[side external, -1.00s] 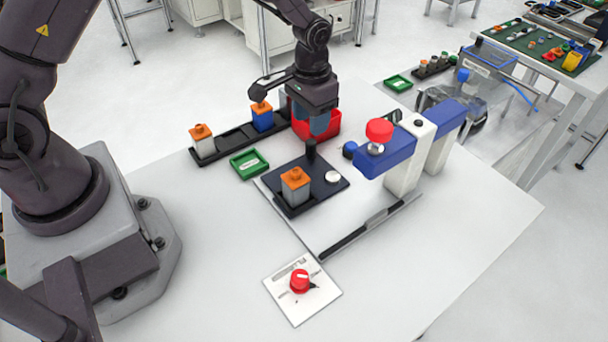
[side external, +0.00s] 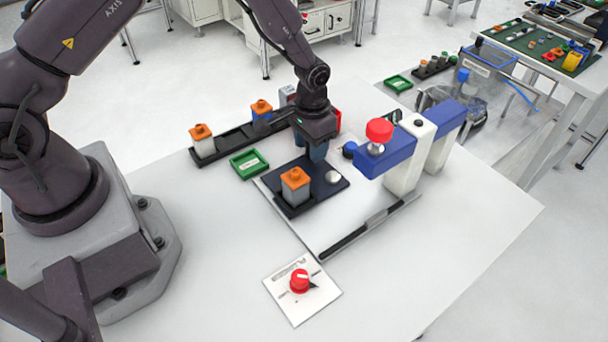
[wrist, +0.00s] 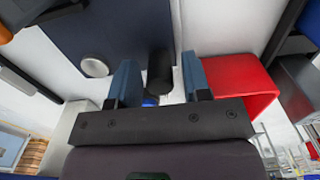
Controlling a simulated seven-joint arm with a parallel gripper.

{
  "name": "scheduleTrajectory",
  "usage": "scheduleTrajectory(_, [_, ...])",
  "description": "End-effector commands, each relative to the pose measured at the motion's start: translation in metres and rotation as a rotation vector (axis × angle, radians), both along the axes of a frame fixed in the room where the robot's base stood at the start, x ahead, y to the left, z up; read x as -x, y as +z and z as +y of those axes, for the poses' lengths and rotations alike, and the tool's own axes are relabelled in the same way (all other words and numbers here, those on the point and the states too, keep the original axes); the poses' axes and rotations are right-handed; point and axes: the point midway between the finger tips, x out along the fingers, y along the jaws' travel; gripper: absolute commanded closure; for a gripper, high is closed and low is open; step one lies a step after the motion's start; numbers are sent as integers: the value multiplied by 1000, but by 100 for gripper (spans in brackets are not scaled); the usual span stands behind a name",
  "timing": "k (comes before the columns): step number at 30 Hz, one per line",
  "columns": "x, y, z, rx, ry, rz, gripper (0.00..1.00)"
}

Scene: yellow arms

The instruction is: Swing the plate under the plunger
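The dark plate (side external: 322,193) lies on the white table and carries a grey block with an orange top (side external: 295,186) in a black holder. A white round disc (side external: 332,177) sits near its right corner. The plunger's red knob (side external: 379,131) stands on a blue arm to the right of the plate. My gripper (side external: 318,154) is low over the plate's far edge. In the wrist view my fingers (wrist: 160,80) are apart, with the plate's black upright post (wrist: 160,66) between them and gaps on both sides. In the side view the post is hidden by my gripper.
A black rack (side external: 232,139) with orange-topped blocks and a green tray (side external: 249,163) stand left of the plate. A red bin (wrist: 236,86) is close beside my gripper. A red dial on a white card (side external: 300,281) lies in front.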

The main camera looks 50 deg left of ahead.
Motion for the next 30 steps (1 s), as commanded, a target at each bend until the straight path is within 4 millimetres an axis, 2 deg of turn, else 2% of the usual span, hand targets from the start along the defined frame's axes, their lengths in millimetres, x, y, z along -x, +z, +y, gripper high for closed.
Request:
scheduleTrajectory(1, [0, 0, 0, 0, 0, 0, 67])
scheduleTrajectory(3, [0, 0, 0, 0, 0, 0, 83])
scheduleTrajectory(11, [1, 0, 0, 0, 0, 1, 83])
scheduleTrajectory(22, [17, 1, -3, 0, -1, 1, 83])
scheduleTrajectory(30, [20, 1, -4, 1, -1, 0, 84])
